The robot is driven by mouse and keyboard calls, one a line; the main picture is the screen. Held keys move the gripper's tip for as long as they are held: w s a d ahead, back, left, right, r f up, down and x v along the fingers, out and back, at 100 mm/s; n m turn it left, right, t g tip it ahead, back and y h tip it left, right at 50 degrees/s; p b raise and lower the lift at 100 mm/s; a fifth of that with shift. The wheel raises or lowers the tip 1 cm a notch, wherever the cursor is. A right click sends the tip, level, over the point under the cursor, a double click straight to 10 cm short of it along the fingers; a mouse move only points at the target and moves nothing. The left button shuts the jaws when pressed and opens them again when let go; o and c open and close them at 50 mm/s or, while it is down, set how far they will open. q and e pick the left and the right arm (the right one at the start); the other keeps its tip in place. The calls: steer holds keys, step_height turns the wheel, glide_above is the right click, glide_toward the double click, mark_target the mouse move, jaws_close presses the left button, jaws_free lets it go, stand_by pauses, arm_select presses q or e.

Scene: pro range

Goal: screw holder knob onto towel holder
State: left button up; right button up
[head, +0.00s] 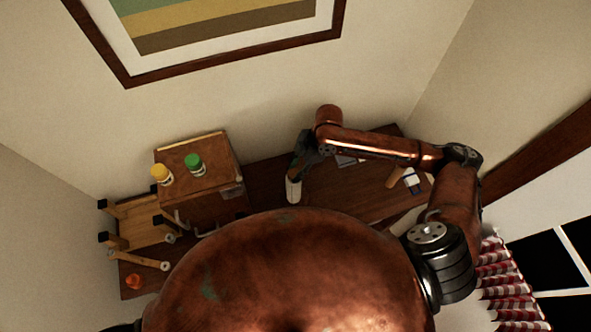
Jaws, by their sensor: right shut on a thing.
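My right gripper (297,160) hangs over the dark wooden table, left of its elbow, and is shut on a pale, roughly cylindrical thing (293,189). The gripper hides its upper part, and I cannot tell whether it is the holder knob. At the left, a wooden piece (138,258) with a pale round end lies near the table's left end; it may be part of the towel holder, but it is too small to be sure. My left gripper is not in view.
A wooden box (212,159) carries a yellow-capped jar (161,174) and a green-capped jar (195,164). A wooden frame with black-ended pegs (140,222) stands left of it. An orange thing (133,281) lies at front left. Small tools (411,181) lie at the right. My copper body hides the table's front.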

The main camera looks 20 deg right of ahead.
steer(key=shift+p, duration=0.4)
steer(key=shift+f, duration=0.15)
stand_by(2.1)
steer(key=shift+s, duration=0.1)
steer(key=m+t, duration=0.1)
steer(key=m, duration=0.2)
steer(key=shift+s+m, duration=0.15)
steer(key=shift+m, duration=0.15)
steer(key=shift+m+t, duration=0.7)
steer(key=shift+m, duration=0.5)
steer(key=o, duration=0.9)
